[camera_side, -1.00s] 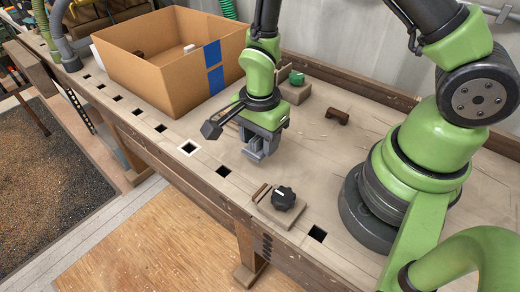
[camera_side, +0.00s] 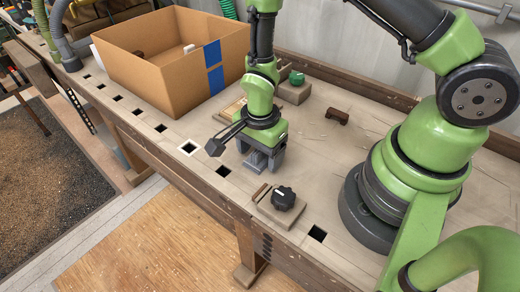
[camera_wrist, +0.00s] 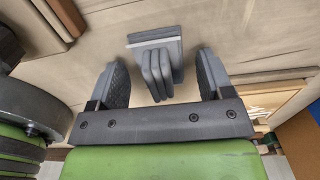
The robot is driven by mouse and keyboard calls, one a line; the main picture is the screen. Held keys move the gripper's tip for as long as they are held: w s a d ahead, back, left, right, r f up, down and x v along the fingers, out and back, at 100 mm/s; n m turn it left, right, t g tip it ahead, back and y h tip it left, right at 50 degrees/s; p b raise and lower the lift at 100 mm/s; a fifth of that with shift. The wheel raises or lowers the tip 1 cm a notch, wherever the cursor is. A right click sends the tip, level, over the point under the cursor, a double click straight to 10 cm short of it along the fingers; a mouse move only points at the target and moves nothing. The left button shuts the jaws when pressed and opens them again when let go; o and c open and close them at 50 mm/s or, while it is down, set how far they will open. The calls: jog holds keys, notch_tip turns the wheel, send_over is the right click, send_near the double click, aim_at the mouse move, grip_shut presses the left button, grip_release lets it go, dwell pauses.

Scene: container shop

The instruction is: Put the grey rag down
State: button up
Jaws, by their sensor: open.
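The grey rag (camera_wrist: 155,72) shows in the wrist view as a folded bundle with several layers, between my fingers. A gap shows on each side of it, so neither finger touches it in that view. My gripper (camera_wrist: 163,62) is open around it. In the side view my gripper (camera_side: 262,157) points down, low over the bench top, and the rag (camera_side: 257,161) is partly hidden between the fingers. It appears to be at the bench surface, but its underside is hidden.
The workbench (camera_side: 320,165) has square holes along its front edge. A black knob (camera_side: 284,198) on a wooden block stands just in front. A large cardboard box (camera_side: 165,75) is at the left. A brown handle (camera_side: 337,117) and a green knob (camera_side: 296,78) lie behind.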

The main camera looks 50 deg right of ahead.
notch_tip(320, 180, up, 23)
jog(key=s+d+n+t, duration=0.1)
jog(key=s+n+t, duration=0.2)
jog(key=n, duration=0.2)
jog(key=s+d+r+n+t+y, duration=0.1)
jog(key=s+r+n+t+y, duration=0.1)
jog(key=s+r+n+t, duration=0.2)
jog(key=s+r+n, duration=0.3)
jog(key=s+n, duration=0.1)
jog(key=n, duration=0.1)
jog(key=shift+s+r, duration=0.35)
jog(key=shift+r, duration=0.05)
dwell(0.6)
jog(key=shift+o, duration=0.7)
